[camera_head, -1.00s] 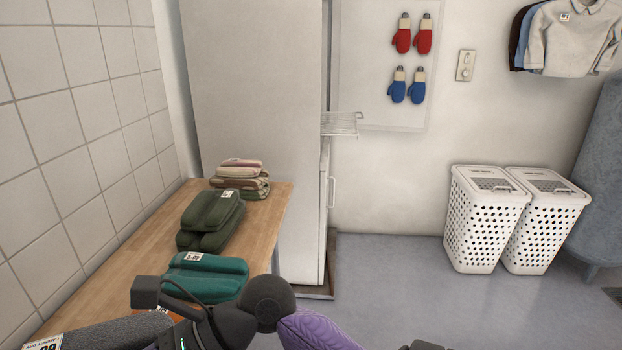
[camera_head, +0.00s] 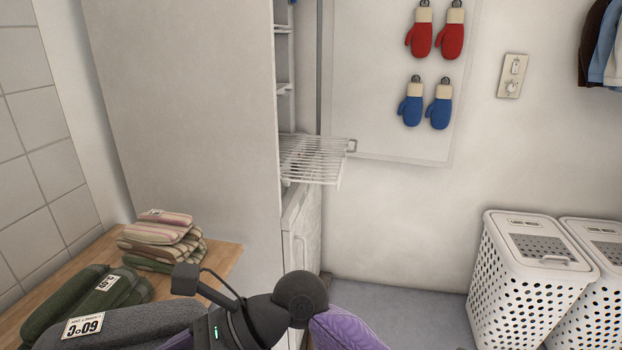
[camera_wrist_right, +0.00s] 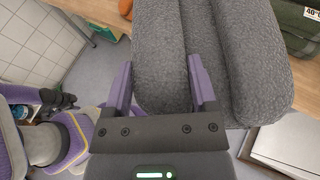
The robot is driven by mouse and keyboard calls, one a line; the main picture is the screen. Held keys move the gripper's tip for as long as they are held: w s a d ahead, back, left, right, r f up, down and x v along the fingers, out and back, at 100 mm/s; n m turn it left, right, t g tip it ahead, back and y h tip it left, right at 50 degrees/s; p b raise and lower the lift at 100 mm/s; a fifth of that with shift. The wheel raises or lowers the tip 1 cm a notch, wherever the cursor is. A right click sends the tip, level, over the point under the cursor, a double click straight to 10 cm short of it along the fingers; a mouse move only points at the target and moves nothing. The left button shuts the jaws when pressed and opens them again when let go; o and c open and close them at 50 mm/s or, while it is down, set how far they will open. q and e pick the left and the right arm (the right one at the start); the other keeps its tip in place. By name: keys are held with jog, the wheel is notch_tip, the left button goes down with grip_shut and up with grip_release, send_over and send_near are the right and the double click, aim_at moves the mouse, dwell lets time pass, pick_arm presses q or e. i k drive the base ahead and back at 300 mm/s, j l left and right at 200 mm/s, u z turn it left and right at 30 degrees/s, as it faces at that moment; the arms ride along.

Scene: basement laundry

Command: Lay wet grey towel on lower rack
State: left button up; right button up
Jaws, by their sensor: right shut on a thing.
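The grey towel (camera_head: 150,326), folded thick with a white tag reading 60°C, shows at the lower left of the head view. It fills the upper middle of the right wrist view (camera_wrist_right: 165,50). My right gripper (camera_wrist_right: 160,82) is shut on it, a purple finger on each side. In the head view my right wrist is at bottom centre and the fingers are hidden. A white wire rack (camera_head: 315,160) sticks out of the tall white cabinet (camera_head: 190,110), above and right of the towel, apart from it. Its top looks empty. My left gripper is not seen.
A wooden table (camera_head: 222,258) holds striped folded cloths (camera_head: 160,240) and a green folded towel (camera_head: 100,292). Higher shelves (camera_head: 284,88) show inside the cabinet. White laundry baskets (camera_head: 525,285) stand at right. Mittens (camera_head: 421,32) hang behind the rack. Floor between is clear.

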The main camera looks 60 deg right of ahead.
aim_at(294, 165)
jog(key=l, duration=2.6)
jog(key=i, duration=0.05)
